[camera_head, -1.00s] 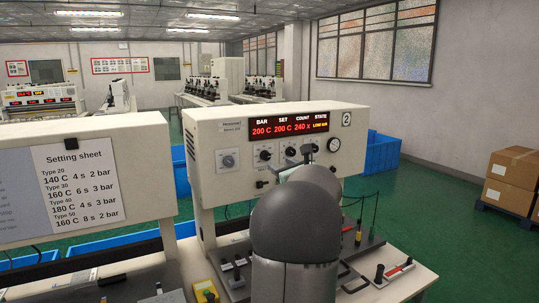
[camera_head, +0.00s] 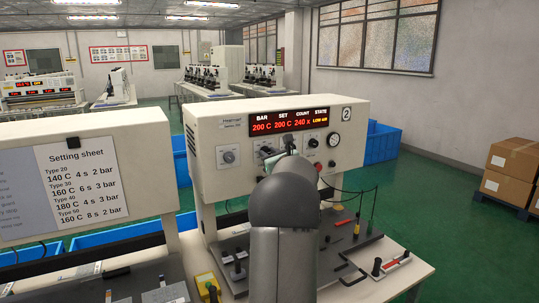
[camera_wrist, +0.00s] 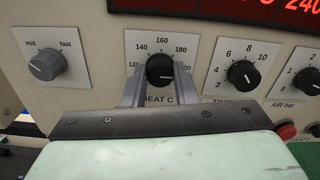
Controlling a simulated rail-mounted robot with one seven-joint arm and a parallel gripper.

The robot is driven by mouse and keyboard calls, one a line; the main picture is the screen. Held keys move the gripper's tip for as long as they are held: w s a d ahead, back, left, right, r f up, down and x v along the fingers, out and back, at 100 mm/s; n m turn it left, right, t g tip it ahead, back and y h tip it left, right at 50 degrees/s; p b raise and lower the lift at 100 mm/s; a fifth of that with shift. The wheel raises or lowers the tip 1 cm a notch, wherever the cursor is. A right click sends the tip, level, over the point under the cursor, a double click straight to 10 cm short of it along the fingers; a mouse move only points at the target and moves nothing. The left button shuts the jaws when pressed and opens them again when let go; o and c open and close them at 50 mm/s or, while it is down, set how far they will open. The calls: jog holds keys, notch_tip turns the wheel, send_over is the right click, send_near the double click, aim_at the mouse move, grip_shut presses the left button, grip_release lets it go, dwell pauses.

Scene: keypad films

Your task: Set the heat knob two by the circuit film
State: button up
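The black heat knob (camera_wrist: 160,70) sits on a white dial plate marked "HEAT C" in the wrist view, its scale running from 120 up past 180. My gripper (camera_wrist: 159,80) is in front of the panel, its two grey fingers partly apart, one on each side of the knob. I cannot tell whether they touch it. In the head view my arm hides most of this dial. The heat press (camera_head: 230,171) numbered 2 has a red display (camera_head: 290,121) reading BAR 200 C, SET 200 C, COUNT 240, STATE LOW AIR. I cannot make out a circuit film.
The time knob (camera_wrist: 242,74) is right of the heat dial, then the air knob (camera_wrist: 306,81); a grey mid/fast knob (camera_wrist: 46,65) is left. A setting sheet (camera_head: 82,180) lists Types 20 to 50. Tools and a yellow item (camera_head: 207,287) lie on the bench.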

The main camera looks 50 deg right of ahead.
jog(key=shift+f+n+b, duration=0.2)
jog(key=shift+n+b, duration=0.2)
jog(key=shift+b, duration=0.45)
jog(key=shift+c, duration=0.4)
jog(key=shift+r+n+b, duration=0.1)
jog(key=shift+n+b, duration=3.9)
jog(key=shift+b, duration=2.2)
jog(key=o, duration=1)
jog(key=shift+r, duration=0.1)
jog(key=b+v, duration=0.4)
jog(key=v, duration=1.3)
jog(key=shift+s, duration=0.25)
